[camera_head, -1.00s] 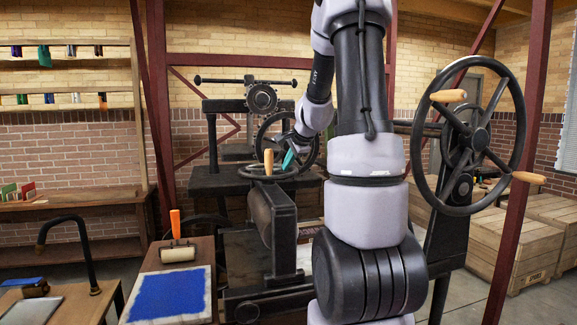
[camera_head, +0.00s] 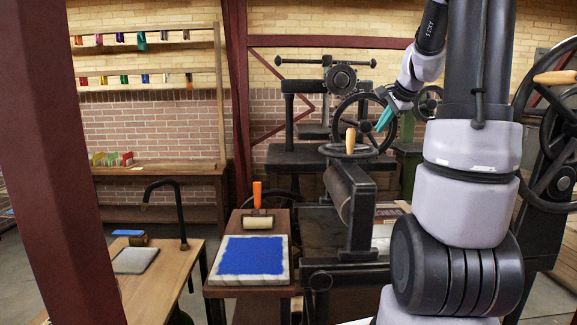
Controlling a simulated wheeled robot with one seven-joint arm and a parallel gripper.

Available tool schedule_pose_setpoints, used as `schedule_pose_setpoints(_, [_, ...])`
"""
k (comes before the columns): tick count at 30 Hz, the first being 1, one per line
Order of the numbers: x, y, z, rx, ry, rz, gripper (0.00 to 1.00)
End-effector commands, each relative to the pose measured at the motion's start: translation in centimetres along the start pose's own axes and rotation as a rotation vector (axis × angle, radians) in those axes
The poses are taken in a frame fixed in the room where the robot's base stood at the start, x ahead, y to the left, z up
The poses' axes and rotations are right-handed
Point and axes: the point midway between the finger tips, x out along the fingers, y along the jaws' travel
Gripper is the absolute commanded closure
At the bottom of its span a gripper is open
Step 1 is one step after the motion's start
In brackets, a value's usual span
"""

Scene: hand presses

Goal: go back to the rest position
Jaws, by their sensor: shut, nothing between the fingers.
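My gripper (camera_head: 384,118) is in the upper middle right, with teal fingers that look closed and empty. It hangs in front of a spoked black handwheel of the back press, above and right of a smaller wheel with an upright wooden handle (camera_head: 350,141). My arm rises at the right and hides part of the presses behind it.
A large handwheel (camera_head: 558,125) stands close at the right. A red post (camera_head: 55,160) rises close at the left. A blue inked slab (camera_head: 252,257) and an orange-handled roller (camera_head: 257,218) lie on a small stand. A wooden table (camera_head: 150,290) with a black tap is at lower left.

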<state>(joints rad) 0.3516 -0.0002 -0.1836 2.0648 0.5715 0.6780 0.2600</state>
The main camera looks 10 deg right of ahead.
Motion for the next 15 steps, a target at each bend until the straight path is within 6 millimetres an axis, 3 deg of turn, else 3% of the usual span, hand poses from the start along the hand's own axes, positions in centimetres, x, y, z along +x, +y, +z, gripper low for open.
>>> schedule_pose_setpoints(4, [-1.4,0.0,2.7,-0.073,-0.025,-0.004,1.00])
schedule_pose_setpoints(8, [-4.8,1.1,8.8,-0.254,-0.079,-0.007,1.00])
schedule_pose_setpoints(12, [-9.2,4.3,15.9,-0.517,-0.135,-0.005,1.00])
schedule_pose_setpoints(15, [-11.9,7.5,19.7,-0.701,-0.160,-0.002,1.00])
